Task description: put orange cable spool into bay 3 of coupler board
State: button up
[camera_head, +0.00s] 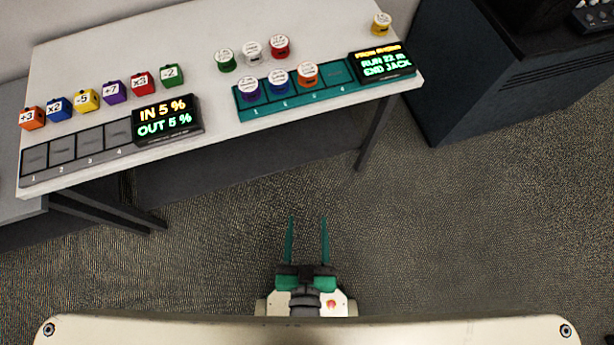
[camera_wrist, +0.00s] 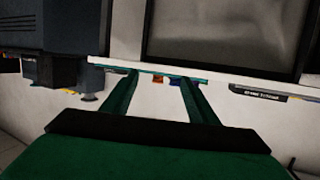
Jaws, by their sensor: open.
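The orange cable spool (camera_head: 307,73) sits on the teal coupler board (camera_head: 300,100), in the third bay from the left, at the number 3. A purple spool (camera_head: 248,89) is in bay 1 and a blue spool (camera_head: 278,80) is in bay 2. Bay 4 (camera_head: 337,71) is empty. My gripper (camera_head: 307,222) is open and empty, over the floor in front of the table and well apart from the board. In the wrist view a small orange patch (camera_wrist: 158,79) shows between the open fingers, beyond the tips.
Green (camera_head: 225,60), white (camera_head: 252,54) and red (camera_head: 279,47) spools stand behind the board. A yellow spool (camera_head: 381,24) stands at the far right corner. Colored cubes and a grey board (camera_head: 110,155) are on the left. A dark cabinet (camera_head: 470,80) stands right of the table.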

jog(key=v, duration=0.5)
jog(key=shift+r, duration=0.35)
